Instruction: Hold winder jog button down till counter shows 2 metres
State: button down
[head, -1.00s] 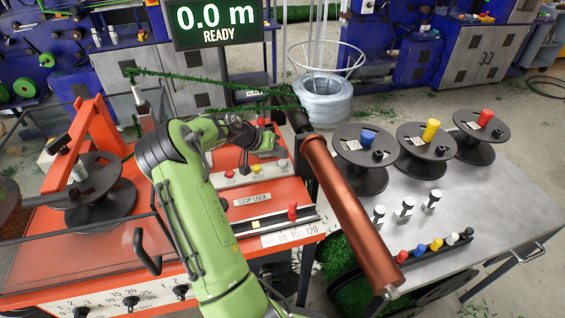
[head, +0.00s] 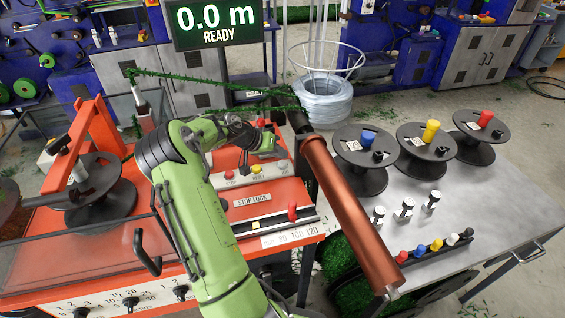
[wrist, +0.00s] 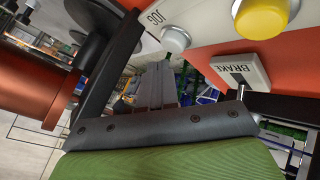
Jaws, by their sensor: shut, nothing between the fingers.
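The counter (head: 216,22) hangs at the top of the head view and reads 0.0 m, READY. The jog button (wrist: 176,40) is a pale round cap beside the JOG lettering in the wrist view. My gripper (wrist: 163,72) is shut and empty, its tips just below the jog button in that picture. A small gap seems to show, but I cannot tell the depth. In the head view my gripper (head: 268,147) is over the back of the orange winder panel (head: 195,190), and my arm partly hides that area.
A yellow button (wrist: 262,17) and the BRAKE switch (wrist: 240,73) sit close to the jog button. A copper-coloured roller (head: 350,215) slants down to the right of the panel. Black spools (head: 365,175) stand on the grey table (head: 490,215) at right.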

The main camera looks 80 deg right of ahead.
dwell(0.5)
jog(key=shift+f+b, duration=0.4)
jog(key=shift+f+b, duration=0.4)
jog(key=shift+f, duration=0.15)
dwell(6.5)
